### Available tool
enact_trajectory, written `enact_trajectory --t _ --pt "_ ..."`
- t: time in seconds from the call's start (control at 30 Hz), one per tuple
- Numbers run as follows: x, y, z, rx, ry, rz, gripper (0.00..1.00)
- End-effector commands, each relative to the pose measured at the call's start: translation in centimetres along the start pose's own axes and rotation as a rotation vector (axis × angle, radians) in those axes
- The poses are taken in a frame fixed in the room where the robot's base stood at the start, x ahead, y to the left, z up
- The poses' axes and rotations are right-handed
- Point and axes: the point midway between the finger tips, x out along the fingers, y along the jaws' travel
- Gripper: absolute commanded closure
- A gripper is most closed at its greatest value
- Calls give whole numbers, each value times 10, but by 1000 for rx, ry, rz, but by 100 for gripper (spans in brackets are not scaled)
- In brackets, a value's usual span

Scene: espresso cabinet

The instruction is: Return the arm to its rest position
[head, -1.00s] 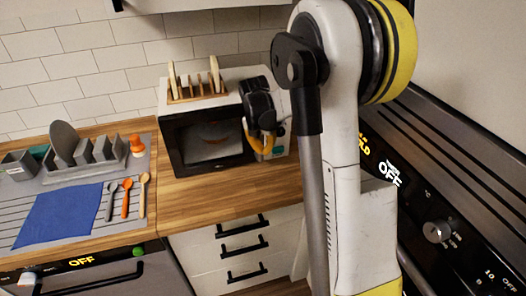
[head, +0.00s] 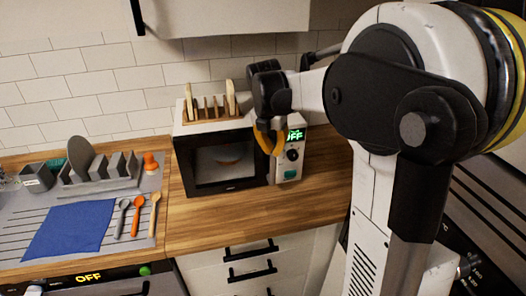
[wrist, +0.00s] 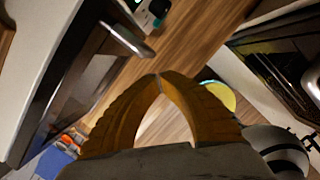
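My arm (head: 372,200) rises at the right of the head view, bent at a large dark elbow joint. Its forearm reaches left towards the microwave. My gripper (head: 268,150) hangs in front of the microwave's (head: 222,190) right side, its orange fingers pointing down. In the wrist view my gripper (wrist: 160,76) has its two curved fingers meeting at the tips. Only bare wooden counter shows in the gap between them, so it looks shut and empty. Whether the gripper touches the microwave cannot be told.
A wooden rack (head: 208,108) stands on the microwave. The wooden counter (head: 212,216) in front is clear. A blue cloth (head: 68,230) and several utensils (head: 136,215) lie at left. A wall cabinet (head: 220,14) hangs above. A yellow-green round thing (wrist: 222,95) shows in the wrist view.

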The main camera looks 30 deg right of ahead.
Motion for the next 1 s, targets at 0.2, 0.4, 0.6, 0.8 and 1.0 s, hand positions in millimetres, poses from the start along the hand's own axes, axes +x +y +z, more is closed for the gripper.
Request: enact_trajectory --t 0.2,0.4,0.6,0.8,1.0 --pt "-3 0 -1 3 0 1 100" --pt "-16 0 -35 224 -15 56 100" --pt "-34 -11 -117 792 14 204 100" --pt "-29 -31 -200 1398 160 345 100" --pt "-10 -50 -261 1888 371 408 100"
